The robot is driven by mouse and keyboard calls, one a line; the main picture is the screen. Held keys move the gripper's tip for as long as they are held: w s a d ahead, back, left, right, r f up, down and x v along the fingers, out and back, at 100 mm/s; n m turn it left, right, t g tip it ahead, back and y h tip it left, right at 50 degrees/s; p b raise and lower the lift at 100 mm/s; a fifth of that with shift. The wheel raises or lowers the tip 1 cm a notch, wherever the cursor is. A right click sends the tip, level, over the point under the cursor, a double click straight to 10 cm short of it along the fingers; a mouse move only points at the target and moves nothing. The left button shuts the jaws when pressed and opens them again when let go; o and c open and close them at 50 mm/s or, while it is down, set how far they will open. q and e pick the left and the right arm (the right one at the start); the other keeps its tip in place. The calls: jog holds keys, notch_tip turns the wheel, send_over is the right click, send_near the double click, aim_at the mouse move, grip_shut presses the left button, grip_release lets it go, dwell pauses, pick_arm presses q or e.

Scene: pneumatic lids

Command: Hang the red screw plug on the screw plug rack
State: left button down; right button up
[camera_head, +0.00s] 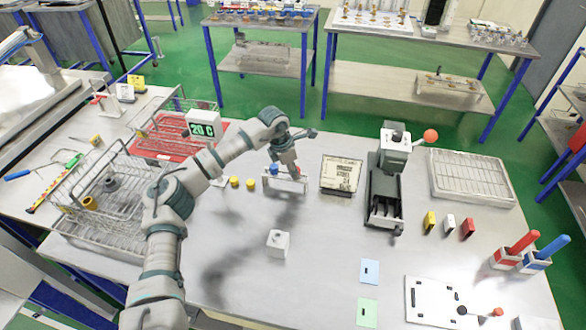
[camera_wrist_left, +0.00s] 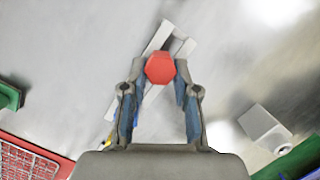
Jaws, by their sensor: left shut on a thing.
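The red screw plug (camera_wrist_left: 159,68) shows as a red hexagonal head between the fingertips of my left gripper (camera_wrist_left: 158,80) in the left wrist view. The gripper is shut on it. In the head view my left gripper (camera_head: 289,166) points down just above the white screw plug rack (camera_head: 286,185). In the wrist view the rack's white bars (camera_wrist_left: 158,38) lie behind and beyond the plug. Whether the plug touches the rack I cannot tell. A blue plug (camera_head: 273,169) is at the rack's left end. My right gripper is not in view.
Two yellow plugs (camera_head: 235,181) stand on the table left of the rack. A white block (camera_head: 278,243) stands in front of it, and a framed panel (camera_head: 341,174) lies to its right. A grey machine (camera_head: 386,185) is further right. Wire baskets (camera_head: 105,205) fill the left.

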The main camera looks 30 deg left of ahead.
pick_arm(q)
jog(key=shift+s+p, duration=0.1)
jog(key=shift+p, duration=0.4)
dwell(1.1)
jog(key=shift+f, duration=0.25)
dwell(0.6)
jog(key=c, duration=0.8)
grip_release()
jog(key=o, duration=0.4)
jog(key=shift+r+p, duration=2.7)
jog(key=shift+r, duration=0.8)
